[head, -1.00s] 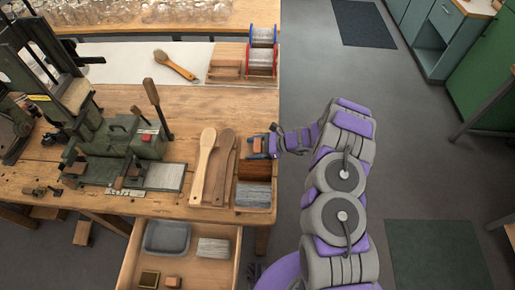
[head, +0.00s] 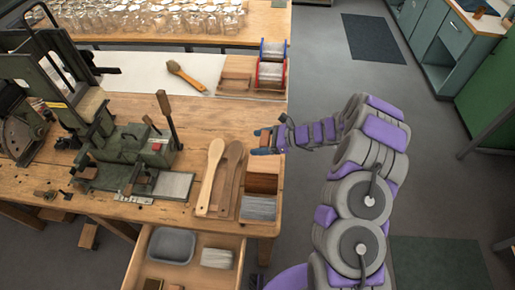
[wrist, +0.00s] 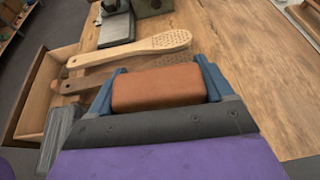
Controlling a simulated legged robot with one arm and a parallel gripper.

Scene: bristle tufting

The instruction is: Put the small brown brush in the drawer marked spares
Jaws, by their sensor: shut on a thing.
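My gripper (head: 265,141) is shut on a small brown block-shaped thing (wrist: 158,88), which I take for the small brown brush. In the wrist view it sits between the two blue fingers; its underside is hidden, so I cannot see bristles. In the head view the gripper is over the bench's right end, near a brown block and a grey bristle bundle. An open drawer (head: 196,276) sticks out below the bench front, lower left of the gripper. I cannot read any label on it. The drawer also shows at the left of the wrist view (wrist: 32,120).
The drawer holds a grey tray (head: 172,246), a pale bristle bundle (head: 217,258) and small brown pieces. Wooden paddle brush blanks (head: 211,173) lie between gripper and machine. A green machine (head: 135,148) stands at left. Wire spools (head: 271,72) stand behind. Floor is clear at right.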

